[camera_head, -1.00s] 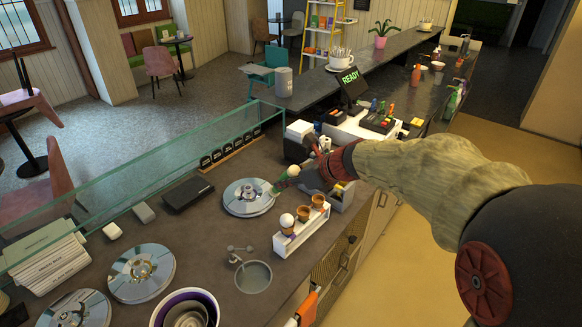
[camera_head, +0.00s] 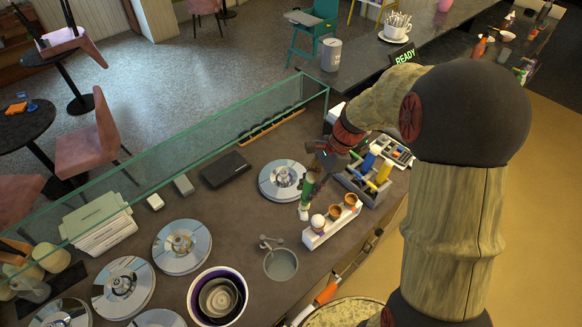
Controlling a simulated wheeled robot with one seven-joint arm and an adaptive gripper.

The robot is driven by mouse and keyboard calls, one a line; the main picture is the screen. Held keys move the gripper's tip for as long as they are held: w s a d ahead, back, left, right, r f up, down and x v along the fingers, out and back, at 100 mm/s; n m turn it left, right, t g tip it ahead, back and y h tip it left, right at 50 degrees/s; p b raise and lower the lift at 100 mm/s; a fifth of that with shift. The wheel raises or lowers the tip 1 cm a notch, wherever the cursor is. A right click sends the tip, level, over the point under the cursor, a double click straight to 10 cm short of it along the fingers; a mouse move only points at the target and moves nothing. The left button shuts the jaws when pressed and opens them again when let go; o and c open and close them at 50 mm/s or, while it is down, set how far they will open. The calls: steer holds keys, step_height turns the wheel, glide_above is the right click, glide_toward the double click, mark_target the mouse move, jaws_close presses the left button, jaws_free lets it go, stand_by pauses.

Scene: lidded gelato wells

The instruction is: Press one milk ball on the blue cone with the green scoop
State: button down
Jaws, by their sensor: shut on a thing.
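My gripper (camera_head: 322,158) is shut on the green scoop (camera_head: 308,186), which hangs steeply down over the counter. A white shape at the scoop's lower end (camera_head: 303,213) looks like a milk ball. It is just left of the white cone rack (camera_head: 331,232). The rack holds a row of cones. The nearest cone carries a white ball (camera_head: 318,221); the middle cone (camera_head: 336,211) and the far cone (camera_head: 351,200) have no ball on top. The cones' colour bands are too small to tell, so I cannot say which one is blue.
A round lidded well (camera_head: 281,180) lies behind the scoop, and more lids (camera_head: 181,246) lie to the left. A grey dipper basin (camera_head: 281,264) is in front of the rack. A grey caddy (camera_head: 372,187) stands close on the right. A glass guard (camera_head: 200,150) runs along the back.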

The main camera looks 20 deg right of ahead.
steer(key=f+h+b, duration=0.1)
steer(key=s+d+f+n, duration=0.1)
steer(key=d+f+n+h+b, duration=0.1)
steer(key=f, duration=0.1)
steer(key=shift+s+d+h+b, duration=0.1)
steer(key=shift+s+h+b, duration=0.1)
steer(key=shift+h+b, duration=0.15)
stand_by(0.4)
steer(key=shift+f+b, duration=0.55)
steer(key=shift+f, duration=0.75)
stand_by(2.3)
step_height(320, 180, up, 7)
steer(key=p, duration=0.5)
stand_by(0.3)
steer(key=shift+r, duration=0.1)
